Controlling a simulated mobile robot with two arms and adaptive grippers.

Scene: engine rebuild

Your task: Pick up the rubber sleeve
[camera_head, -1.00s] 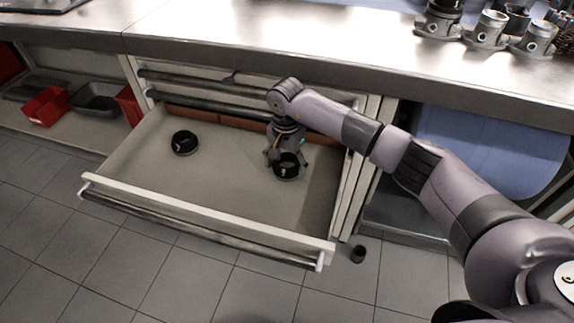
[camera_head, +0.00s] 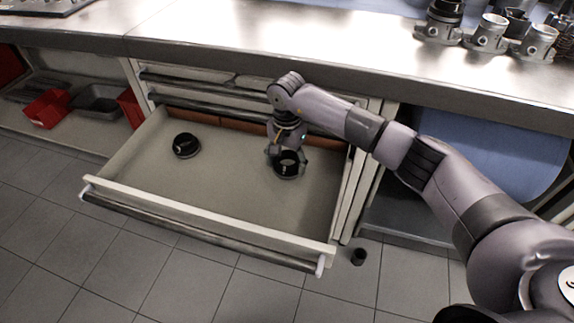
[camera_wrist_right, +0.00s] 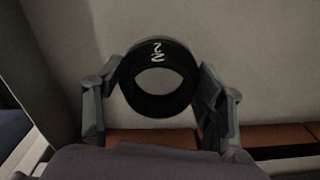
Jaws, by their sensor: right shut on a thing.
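A black rubber sleeve (camera_head: 287,172), a short ring with a white mark, is in the right part of the open drawer. My right gripper (camera_head: 287,155) reaches down into the drawer and is shut on this sleeve. In the right wrist view the sleeve (camera_wrist_right: 160,105) sits between the two fingers, its round opening and white mark facing the camera. I cannot tell whether it touches the drawer floor. A second black sleeve (camera_head: 187,150) lies in the left part of the drawer, apart from the gripper. My left gripper is not in view.
The drawer (camera_head: 200,212) is pulled out below the steel worktop (camera_head: 270,45); its walls surround my gripper. Red bins (camera_head: 47,108) stand on a lower shelf at left. Metal engine parts (camera_head: 487,35) stand on the worktop at right. A small dark cylinder (camera_head: 358,257) is on the tiled floor.

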